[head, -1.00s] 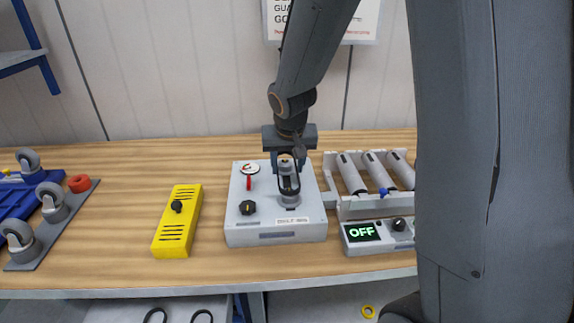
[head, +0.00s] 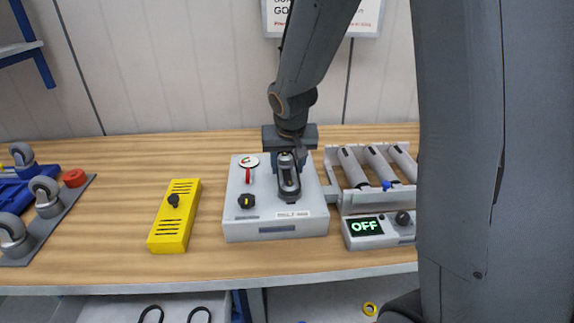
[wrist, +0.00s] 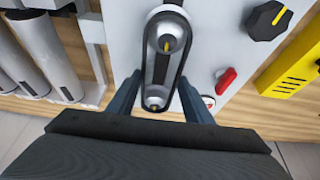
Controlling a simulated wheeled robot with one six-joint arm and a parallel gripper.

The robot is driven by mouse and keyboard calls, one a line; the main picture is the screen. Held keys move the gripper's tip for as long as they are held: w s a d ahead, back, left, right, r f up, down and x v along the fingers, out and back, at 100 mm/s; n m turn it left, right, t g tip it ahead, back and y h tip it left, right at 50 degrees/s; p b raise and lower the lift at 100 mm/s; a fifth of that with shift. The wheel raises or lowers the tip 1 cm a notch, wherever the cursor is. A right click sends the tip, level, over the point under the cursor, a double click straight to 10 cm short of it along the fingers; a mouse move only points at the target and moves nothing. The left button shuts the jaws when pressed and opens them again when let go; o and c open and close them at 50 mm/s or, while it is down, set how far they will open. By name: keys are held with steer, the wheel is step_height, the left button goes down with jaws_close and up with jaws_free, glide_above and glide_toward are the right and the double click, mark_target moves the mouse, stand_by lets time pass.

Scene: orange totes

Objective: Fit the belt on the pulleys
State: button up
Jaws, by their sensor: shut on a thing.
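The black belt (wrist: 181,62) is a long loop. In the wrist view it runs around the near pulley (wrist: 167,42) and the far pulley (wrist: 155,101) of the grey belt unit. I cannot tell whether it sits fully in the grooves. My gripper (wrist: 157,92) is shut on the belt, one finger on each side of it at the far pulley. In the head view the belt (head: 297,183) and my gripper (head: 287,168) are over the right part of the belt unit (head: 240,228); the fingers partly hide the far pulley.
The unit's top carries a black knob (head: 246,201), a red lever (head: 248,176) and a gauge (head: 247,162). A yellow cover (head: 168,242) lies to the left. Bare wood (head: 120,215) lies left of the cover.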

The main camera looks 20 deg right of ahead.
steer(key=shift+f+b, duration=0.4)
steer(key=shift+f, duration=0.05)
stand_by(0.6)
steer(key=o, duration=1.1)
steer(key=shift+r, duration=0.2)
step_height(320, 180, up, 7)
steer(key=p, duration=0.6)
steer(key=shift+f, duration=0.15)
stand_by(0.7)
steer(key=s+f+g+b, duration=0.1)
steer(key=s+f, duration=0.1)
steer(key=s, duration=0.4)
steer(key=s+f+n+g+b, duration=0.1)
steer(key=s, duration=0.6)
steer(key=s+f+n+g+b, duration=0.1)
steer(key=s+f+b, duration=0.1)
steer(key=s, duration=0.4)
steer(key=shift+s+f+y, duration=0.3)
steer(key=shift+s+y, duration=0.05)
steer(key=shift+y, duration=0.05)
